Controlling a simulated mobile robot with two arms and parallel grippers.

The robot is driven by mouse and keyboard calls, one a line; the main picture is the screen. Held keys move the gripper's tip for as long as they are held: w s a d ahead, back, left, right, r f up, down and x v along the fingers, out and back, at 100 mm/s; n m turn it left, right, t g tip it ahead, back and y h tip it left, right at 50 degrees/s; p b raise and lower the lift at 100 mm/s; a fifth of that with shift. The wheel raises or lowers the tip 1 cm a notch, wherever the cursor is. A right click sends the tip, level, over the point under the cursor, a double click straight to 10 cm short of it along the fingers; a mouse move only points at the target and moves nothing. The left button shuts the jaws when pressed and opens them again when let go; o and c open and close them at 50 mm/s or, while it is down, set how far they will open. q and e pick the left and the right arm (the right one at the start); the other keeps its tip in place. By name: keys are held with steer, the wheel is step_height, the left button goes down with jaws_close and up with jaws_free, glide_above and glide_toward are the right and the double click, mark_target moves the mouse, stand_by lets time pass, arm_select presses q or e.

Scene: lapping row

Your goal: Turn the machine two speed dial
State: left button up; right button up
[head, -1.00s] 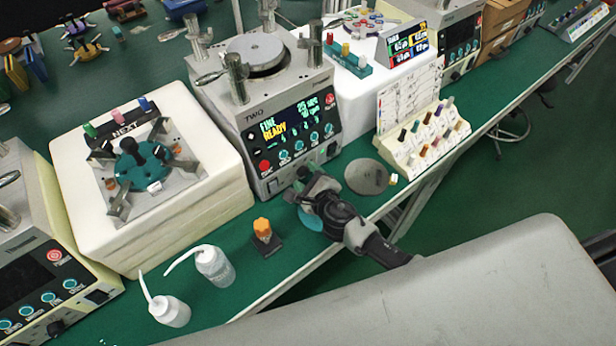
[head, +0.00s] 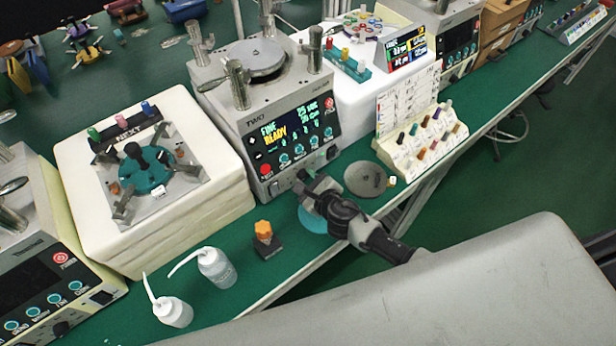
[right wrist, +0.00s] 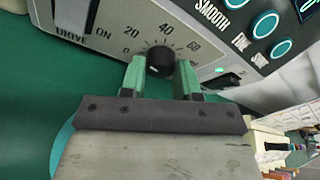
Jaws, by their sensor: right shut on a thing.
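Machine two (head: 222,95) stands on the green bench with its lit screen (head: 290,131) showing FINE and READY; the small figures are hard to read. My right gripper (head: 302,180) is at the lower front of this machine. In the right wrist view its two green fingers (right wrist: 160,72) stand on either side of the black speed dial (right wrist: 160,59) and are shut on it. Scale marks 0, 20, 40 and 60 show around the dial; its pointer is not clear. In the head view the dial is hard to make out at the gripper. My left gripper is out of view.
A round grey plate (head: 365,180) and a sample rack (head: 421,142) stand right of my right gripper. An orange-topped piece (head: 264,236) and two white bottles (head: 216,268) stand to the left. A NEXT fixture (head: 146,172) sits on a pale block beside the machine.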

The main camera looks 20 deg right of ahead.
steer(key=shift+d+r+m+y+p, duration=0.1)
steer(key=shift+m+y+p, duration=0.2)
steer(key=shift+m, duration=0.3)
steer(key=shift+m+g+y, duration=0.3)
steer(key=shift+m+y, duration=0.2)
steer(key=shift+m, duration=0.2)
steer(key=shift+d+f+m+g+y, duration=0.1)
steer(key=shift+f+m+g+y, duration=0.15)
steer(key=shift+m+y, duration=0.7)
steer(key=shift+m+y+b, duration=0.35)
steer(key=shift+m+b, duration=0.5)
steer(key=shift+m, duration=0.4)
steer(key=shift+d+f+m+y+b, duration=0.15)
steer(key=shift+m+y+b, duration=0.45)
steer(key=shift+m+b, duration=0.35)
steer(key=m+y+b, duration=0.1)
steer(key=m+b, duration=0.1)
steer(key=shift+m, duration=0.35)
steer(key=shift+m+y+b, duration=0.5)
steer(key=shift+m+b, duration=0.15)
steer(key=shift+m, duration=0.25)
steer(key=shift+w, duration=0.1)
steer(key=o, duration=0.9)
